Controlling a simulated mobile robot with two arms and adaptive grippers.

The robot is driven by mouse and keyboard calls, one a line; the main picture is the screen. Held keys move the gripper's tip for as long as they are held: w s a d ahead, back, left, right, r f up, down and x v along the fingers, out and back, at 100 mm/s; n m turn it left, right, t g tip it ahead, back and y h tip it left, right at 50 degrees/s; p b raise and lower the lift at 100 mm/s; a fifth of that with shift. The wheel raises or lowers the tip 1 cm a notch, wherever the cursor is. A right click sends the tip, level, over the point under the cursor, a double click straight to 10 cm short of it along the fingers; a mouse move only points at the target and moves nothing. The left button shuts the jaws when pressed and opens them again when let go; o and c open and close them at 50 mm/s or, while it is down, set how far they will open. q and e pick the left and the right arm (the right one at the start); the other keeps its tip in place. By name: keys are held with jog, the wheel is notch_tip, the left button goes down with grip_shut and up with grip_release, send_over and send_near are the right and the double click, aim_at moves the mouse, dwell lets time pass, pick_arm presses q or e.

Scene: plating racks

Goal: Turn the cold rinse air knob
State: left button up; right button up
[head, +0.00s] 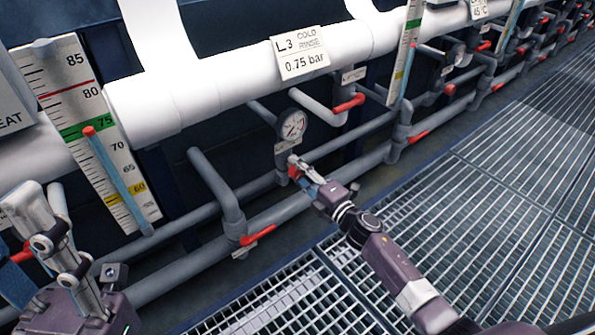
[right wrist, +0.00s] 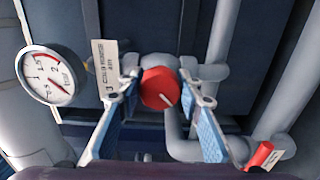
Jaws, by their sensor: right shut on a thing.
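The cold rinse air knob (right wrist: 161,88) is a round red knob with a white pointer line. In the right wrist view it sits between the two fingertips of my right gripper (right wrist: 165,84), which is shut on it. In the head view my right gripper (head: 303,174) reaches the pipework below the gauge and hides most of the knob. A tag (right wrist: 105,70) hangs left of the knob. A round gauge (right wrist: 52,76) is beside it and also shows in the head view (head: 292,125). My left gripper (head: 45,225) is at the lower left; its fingertips are unclear.
A sign reading L3 cold rinse 0.75 bar (head: 300,54) is on the white pipe above. Red lever handles (head: 258,236) stick out from the grey pipes. A scale board (head: 85,125) stands at the left. The grating floor (head: 480,190) at the right is clear.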

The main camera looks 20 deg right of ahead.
jog(key=shift+f, duration=0.1)
dwell(0.3)
jog(key=o, duration=1.2)
jog(key=shift+c, duration=0.2)
jog(key=shift+s, duration=0.1)
jog(key=v, duration=1.2)
